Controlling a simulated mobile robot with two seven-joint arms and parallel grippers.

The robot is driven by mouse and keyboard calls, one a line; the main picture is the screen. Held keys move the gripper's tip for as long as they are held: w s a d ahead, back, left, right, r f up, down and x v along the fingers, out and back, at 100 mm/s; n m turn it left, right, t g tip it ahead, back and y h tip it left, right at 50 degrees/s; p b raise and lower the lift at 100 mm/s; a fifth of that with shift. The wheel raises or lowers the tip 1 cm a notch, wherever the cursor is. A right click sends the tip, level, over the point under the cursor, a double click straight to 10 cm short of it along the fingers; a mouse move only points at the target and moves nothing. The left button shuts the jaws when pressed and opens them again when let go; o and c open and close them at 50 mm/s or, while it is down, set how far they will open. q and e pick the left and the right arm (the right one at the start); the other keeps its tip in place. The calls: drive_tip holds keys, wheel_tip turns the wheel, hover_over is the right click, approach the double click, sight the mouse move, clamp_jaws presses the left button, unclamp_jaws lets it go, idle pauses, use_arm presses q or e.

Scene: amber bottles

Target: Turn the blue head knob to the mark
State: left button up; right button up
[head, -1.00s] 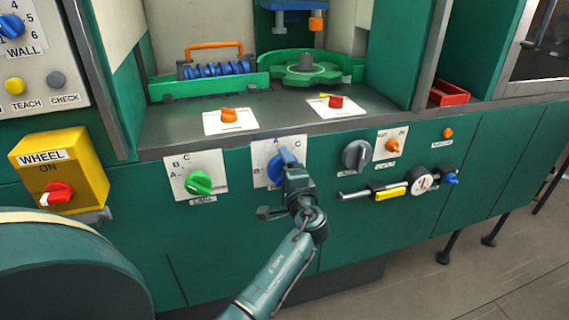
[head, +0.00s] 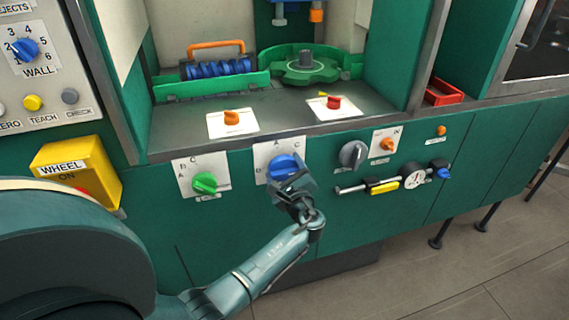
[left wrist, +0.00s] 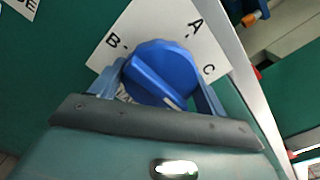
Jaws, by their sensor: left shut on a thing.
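The blue knob (head: 284,167) sits on a white plate (head: 262,151) with lettered marks on the green front panel. In the left wrist view the knob (left wrist: 160,70) fills the space between my fingers, with A, B and C around it on the plate (left wrist: 150,22). Its raised ridge runs from the B side to the lower right; a white stripe shows near its lower end. I cannot tell which end points. My left gripper (head: 291,182) is shut on the knob, one finger each side. The label below is mostly hidden. My right gripper is out of view.
A green knob (head: 204,183) is to the left, a grey knob (head: 353,154) and an orange knob (head: 388,144) to the right. A gauge (head: 413,176) and yellow handle (head: 384,187) stick out lower right. The yellow wheel box (head: 75,165) juts out at left.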

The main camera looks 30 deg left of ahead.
use_arm(q)
drive_tip(key=m+p, duration=0.2)
drive_tip(key=m, duration=0.1)
drive_tip(key=shift+r+m, duration=0.3)
drive_tip(key=shift+f+m+p, duration=0.15)
drive_tip(key=shift+m+p, duration=1)
drive_tip(key=shift+m, duration=0.55)
drive_tip(key=o, duration=1)
drive_tip(key=shift+f, duration=0.15)
